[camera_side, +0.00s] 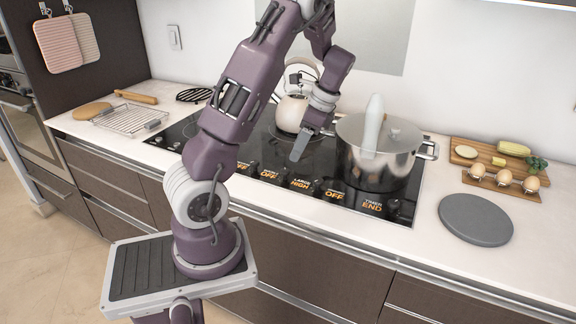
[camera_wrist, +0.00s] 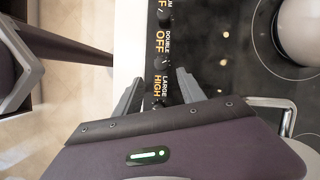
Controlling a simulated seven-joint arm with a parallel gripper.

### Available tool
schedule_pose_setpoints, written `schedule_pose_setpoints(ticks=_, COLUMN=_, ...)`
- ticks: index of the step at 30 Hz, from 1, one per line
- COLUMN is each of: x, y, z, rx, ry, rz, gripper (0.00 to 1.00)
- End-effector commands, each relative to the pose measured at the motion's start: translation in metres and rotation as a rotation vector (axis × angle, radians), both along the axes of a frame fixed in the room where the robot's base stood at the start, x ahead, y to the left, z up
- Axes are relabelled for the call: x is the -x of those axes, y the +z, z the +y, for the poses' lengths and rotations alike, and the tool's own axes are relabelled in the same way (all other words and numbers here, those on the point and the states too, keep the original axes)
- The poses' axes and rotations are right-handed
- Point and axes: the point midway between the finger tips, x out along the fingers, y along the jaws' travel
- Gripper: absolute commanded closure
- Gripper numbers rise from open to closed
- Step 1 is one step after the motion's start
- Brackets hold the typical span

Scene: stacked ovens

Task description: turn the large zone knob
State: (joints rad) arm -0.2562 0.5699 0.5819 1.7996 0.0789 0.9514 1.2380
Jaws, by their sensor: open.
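The large zone knob (camera_wrist: 158,103) is a small dark knob on the black control strip. It shows in the wrist view beside orange text reading LARGE HIGH. In the side view, that label (camera_side: 301,184) sits on the cooktop's front strip. My gripper (camera_side: 300,148) points down above the strip, left of the steel pot. In the wrist view my gripper (camera_wrist: 160,77) is open, with one finger on each side of the LARGE HIGH label and knob. Nothing is between the fingers except the view of the strip below. The gripper body hides part of the strip.
A steel pot (camera_side: 362,165) stands close on the right of my gripper, and a cream kettle (camera_side: 291,114) stands behind it. Other knobs, such as the double zone's (camera_wrist: 163,61), line the strip. A grey disc (camera_side: 475,219) lies on the right counter.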

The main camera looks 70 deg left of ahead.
Motion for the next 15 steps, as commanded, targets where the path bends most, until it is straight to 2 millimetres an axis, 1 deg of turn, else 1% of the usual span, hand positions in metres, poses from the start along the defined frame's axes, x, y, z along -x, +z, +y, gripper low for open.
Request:
schedule_pose_setpoints(ticks=1, x=0.002, y=-0.005, z=0.005, rx=-0.001, ry=-0.006, rz=0.016, gripper=0.53)
schedule_pose_setpoints(ticks=5, x=0.010, y=-0.024, z=0.009, rx=0.003, ry=-0.010, rz=0.023, gripper=0.53)
schedule_pose_setpoints(ticks=9, x=0.019, y=-0.049, z=0.014, rx=0.003, ry=-0.010, rz=0.023, gripper=0.53)
schedule_pose_setpoints(ticks=12, x=0.023, y=-0.062, z=0.017, rx=0.003, ry=-0.012, rz=0.022, gripper=0.53)
schedule_pose_setpoints(ticks=15, x=0.025, y=-0.068, z=0.018, rx=0.001, ry=-0.012, rz=0.019, gripper=0.53)
